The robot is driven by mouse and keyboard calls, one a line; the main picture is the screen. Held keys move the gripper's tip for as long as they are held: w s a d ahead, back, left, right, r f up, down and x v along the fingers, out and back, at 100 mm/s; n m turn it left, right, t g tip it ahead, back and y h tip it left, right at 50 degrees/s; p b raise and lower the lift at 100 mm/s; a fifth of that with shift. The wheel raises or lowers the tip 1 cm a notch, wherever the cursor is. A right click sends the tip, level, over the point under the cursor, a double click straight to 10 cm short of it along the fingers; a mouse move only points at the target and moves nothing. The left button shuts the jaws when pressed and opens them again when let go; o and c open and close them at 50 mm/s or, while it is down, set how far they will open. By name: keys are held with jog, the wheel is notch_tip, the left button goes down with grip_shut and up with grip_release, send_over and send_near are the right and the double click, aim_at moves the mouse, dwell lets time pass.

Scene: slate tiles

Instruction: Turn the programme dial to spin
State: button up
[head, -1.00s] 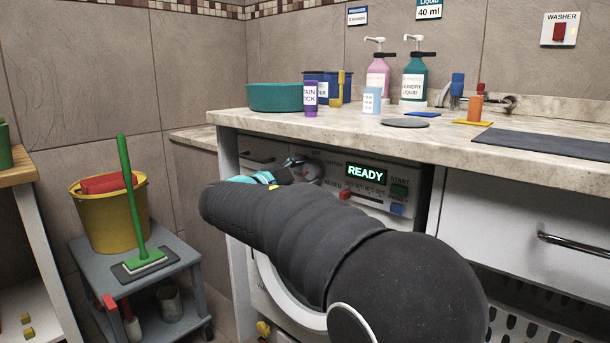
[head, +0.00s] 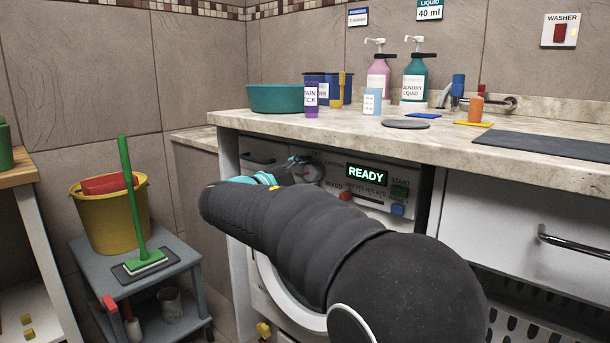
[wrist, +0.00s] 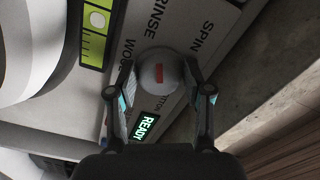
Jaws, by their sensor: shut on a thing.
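The programme dial (wrist: 160,68) is a round pale knob with a red mark, on the washer's front panel. The wrist view shows it between my gripper's two fingers (wrist: 160,80), which are shut on its sides. The labels SPIN (wrist: 206,34), RINSE and WOOL stand around it, with part of another label below. I cannot tell for sure which label the red mark points to. In the head view my gripper (head: 298,170) is at the dial (head: 312,173), partly hidden by my arm. The washer's display (head: 366,174) reads READY.
A green START button (head: 399,191), a blue button (head: 397,210) and a red button (head: 346,196) sit right of the dial. The worktop (head: 350,127) overhangs the panel closely. A grey trolley (head: 190,260) with a yellow bucket stands at left.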

jog(key=o, duration=1.2)
jog(key=shift+w, duration=0.1)
jog(key=v, duration=1.2)
